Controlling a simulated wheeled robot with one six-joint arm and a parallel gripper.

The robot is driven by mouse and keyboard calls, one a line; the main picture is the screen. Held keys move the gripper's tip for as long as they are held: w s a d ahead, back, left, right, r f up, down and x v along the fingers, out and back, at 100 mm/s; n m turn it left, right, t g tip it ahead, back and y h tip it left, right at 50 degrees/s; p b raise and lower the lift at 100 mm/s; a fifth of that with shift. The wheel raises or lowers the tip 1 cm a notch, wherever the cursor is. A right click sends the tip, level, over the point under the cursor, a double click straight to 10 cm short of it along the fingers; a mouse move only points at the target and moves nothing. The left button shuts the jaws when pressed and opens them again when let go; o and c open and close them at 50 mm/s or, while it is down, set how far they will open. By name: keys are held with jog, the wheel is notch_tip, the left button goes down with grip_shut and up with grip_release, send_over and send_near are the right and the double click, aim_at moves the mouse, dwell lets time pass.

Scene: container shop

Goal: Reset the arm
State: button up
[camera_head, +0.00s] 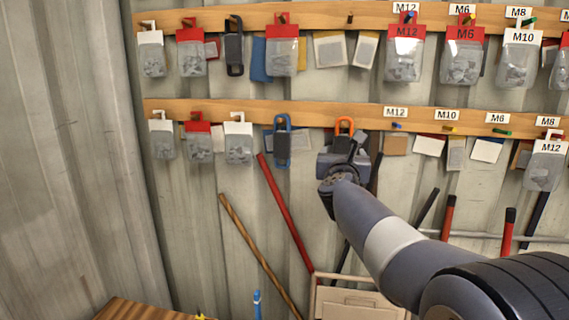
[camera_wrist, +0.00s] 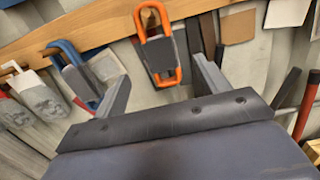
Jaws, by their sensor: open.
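My arm reaches up from the lower right in the head view, and my gripper (camera_head: 342,150) is near the lower wooden rail. In the wrist view my gripper (camera_wrist: 163,85) is open, its two fingers well apart with nothing between their tips. An orange-framed carabiner-like item (camera_wrist: 158,45) hangs from a peg just beyond the fingers and looks apart from them. Its orange top (camera_head: 345,124) shows above my gripper in the head view; its lower part is hidden there. A similar blue-framed item (camera_head: 282,140) hangs to the left, partly behind the left finger in the wrist view.
The lower rail (camera_head: 230,112) and upper rail (camera_head: 330,18) carry several bags of small parts on pegs. Long-handled tools, including a red bar (camera_head: 285,212), lean on the corrugated wall. A beige crate (camera_head: 355,302) and a wooden surface (camera_head: 140,310) are below. The wall at left is bare.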

aim_at(343, 144)
jog(key=w+p, duration=0.1)
jog(key=w, duration=0.2)
jog(key=w+d+p, duration=0.1)
jog(key=w, duration=0.2)
jog(key=w+d+p, duration=0.1)
jog(key=w, duration=0.2)
jog(key=shift+w+r, duration=0.1)
jog(key=shift+r, duration=0.1)
jog(key=s+a+b, duration=0.2)
jog(key=s, duration=0.9)
notch_tip(343, 144, down, 11)
jog(key=d+m+h, duration=0.1)
jog(key=d+h, duration=0.1)
jog(key=shift+w+m+g+h, duration=0.25)
jog(key=shift+m+g+h, duration=0.05)
jog(key=shift+m+g, duration=0.1)
jog(key=shift+r+p, duration=0.15)
jog(key=shift+p, duration=0.15)
